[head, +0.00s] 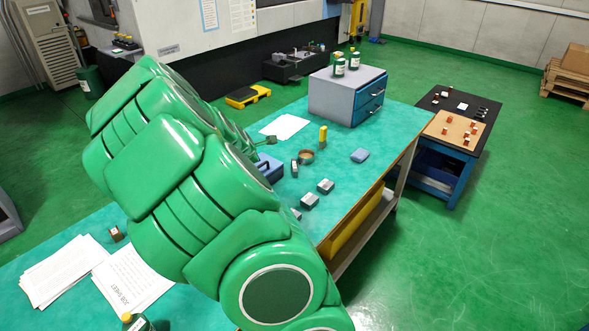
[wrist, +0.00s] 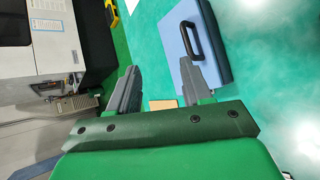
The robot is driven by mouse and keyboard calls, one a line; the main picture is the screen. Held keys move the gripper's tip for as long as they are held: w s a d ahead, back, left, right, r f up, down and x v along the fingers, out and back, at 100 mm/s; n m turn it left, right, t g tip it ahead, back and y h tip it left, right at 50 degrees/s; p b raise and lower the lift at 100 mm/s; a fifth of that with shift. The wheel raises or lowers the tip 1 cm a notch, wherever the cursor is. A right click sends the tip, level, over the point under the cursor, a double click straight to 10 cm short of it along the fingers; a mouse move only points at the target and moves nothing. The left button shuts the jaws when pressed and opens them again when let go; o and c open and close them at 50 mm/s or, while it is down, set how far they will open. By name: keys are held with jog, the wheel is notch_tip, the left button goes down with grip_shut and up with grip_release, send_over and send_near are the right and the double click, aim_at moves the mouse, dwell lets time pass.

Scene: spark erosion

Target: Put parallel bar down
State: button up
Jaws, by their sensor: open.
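My gripper (wrist: 160,68) is open in the wrist view, its two grey fingers apart with nothing held between them. It hangs over the teal bench top (wrist: 255,105). In the head view my green arm hides most of the gripper. I cannot tell for sure which thing is the parallel bar. Small grey-topped dark blocks (head: 325,186) and (head: 309,201) lie on the bench right of my arm, with another partly hidden by it. A small tan piece (wrist: 163,104) shows beyond the gripper body, between the fingers.
A blue case (wrist: 197,42) with a dark handle lies beside the right finger. A round tin (head: 306,157), a yellow item (head: 323,136) and a blue cloth-like item (head: 359,155) are on the bench. A grey drawer cabinet (head: 335,97) stands at its far end.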

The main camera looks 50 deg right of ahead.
jog(key=s+d+f+n+t+h, duration=0.1)
jog(key=s+d+f+n, duration=0.1)
jog(key=d+f+n, duration=0.65)
jog(key=n+t, duration=0.2)
jog(key=n, duration=0.2)
send_near(295, 169)
jog(key=shift+w+d+r, duration=0.2)
jog(key=shift+w+d, duration=0.6)
jog(key=shift+s+d+f+n, duration=0.25)
jog(key=shift+f+n, duration=0.25)
jog(key=shift+n, duration=0.05)
jog(key=shift+a+f+x, duration=0.1)
jog(key=shift+x, duration=1.85)
jog(key=shift+a+f+x, duration=0.1)
jog(key=shift+a+x, duration=0.05)
jog(key=shift+x, duration=1.85)
jog(key=shift+w, duration=0.1)
grip_shut()
